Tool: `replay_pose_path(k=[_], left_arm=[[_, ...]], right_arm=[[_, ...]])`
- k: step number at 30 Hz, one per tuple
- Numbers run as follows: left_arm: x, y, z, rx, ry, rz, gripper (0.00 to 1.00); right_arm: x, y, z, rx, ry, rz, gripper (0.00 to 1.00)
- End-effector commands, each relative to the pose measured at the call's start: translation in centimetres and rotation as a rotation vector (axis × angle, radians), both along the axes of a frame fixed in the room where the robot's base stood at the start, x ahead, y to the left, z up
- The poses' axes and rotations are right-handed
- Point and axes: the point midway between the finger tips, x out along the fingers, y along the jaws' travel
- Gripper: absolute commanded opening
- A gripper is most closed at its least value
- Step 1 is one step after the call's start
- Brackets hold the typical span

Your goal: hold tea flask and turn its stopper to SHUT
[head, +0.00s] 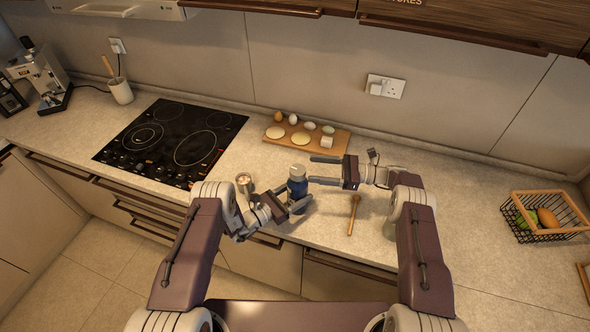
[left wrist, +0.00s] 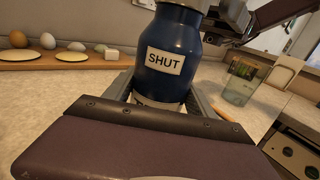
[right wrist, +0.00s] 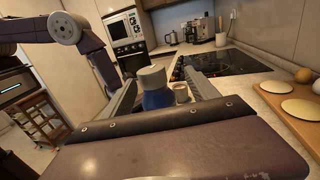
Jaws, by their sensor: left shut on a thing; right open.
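The tea flask (head: 297,186) is dark blue with a grey stopper (right wrist: 153,74) and stands upright near the counter's front edge. In the left wrist view the flask (left wrist: 170,60) shows a white label reading SHUT; a lower label is mostly hidden and the stopper is largely cut off at the top. My left gripper (head: 297,203) is shut on the flask's lower body. My right gripper (head: 318,171) is open and empty, to the right of the flask at about stopper height. Its fingers point at the flask, and the stopper appears between them in the right wrist view, apart from them.
A small cup (head: 244,183) stands left of the flask. A wooden spoon (head: 353,214) lies to the right, near a clear glass (left wrist: 241,84). Behind is a board (head: 279,139) with eggs and flat rounds. The hob (head: 170,142) is left; a wire basket (head: 548,228) is far right.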

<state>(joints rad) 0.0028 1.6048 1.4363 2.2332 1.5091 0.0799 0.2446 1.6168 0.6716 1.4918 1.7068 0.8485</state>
Motion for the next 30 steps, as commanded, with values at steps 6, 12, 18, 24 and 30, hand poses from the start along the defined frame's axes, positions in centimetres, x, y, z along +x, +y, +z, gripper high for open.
replay_pose_path(k=[6,12,18,24,30], left_arm=[[0.0,0.1,0.0,0.001,-0.001,0.002,0.0],[0.1,0.0,0.0,0.001,-0.001,0.002,0.0],[0.1,0.1,0.0,0.001,-0.001,0.002,0.0],[0.1,0.0,0.0,0.0,-0.001,0.002,0.0],[0.1,0.0,0.0,0.0,-0.001,0.001,0.0]], right_arm=[[-1.5,-1.7,-0.2,-0.007,0.006,-0.13,0.69],[-3.2,-2.1,-0.3,-0.026,0.008,-0.186,0.69],[-3.5,-2.0,-0.4,-0.03,0.009,-0.195,0.69],[-2.8,0.9,-0.4,-0.03,0.009,-0.19,0.69],[-1.4,5.6,-0.4,-0.031,0.011,-0.189,0.69]])
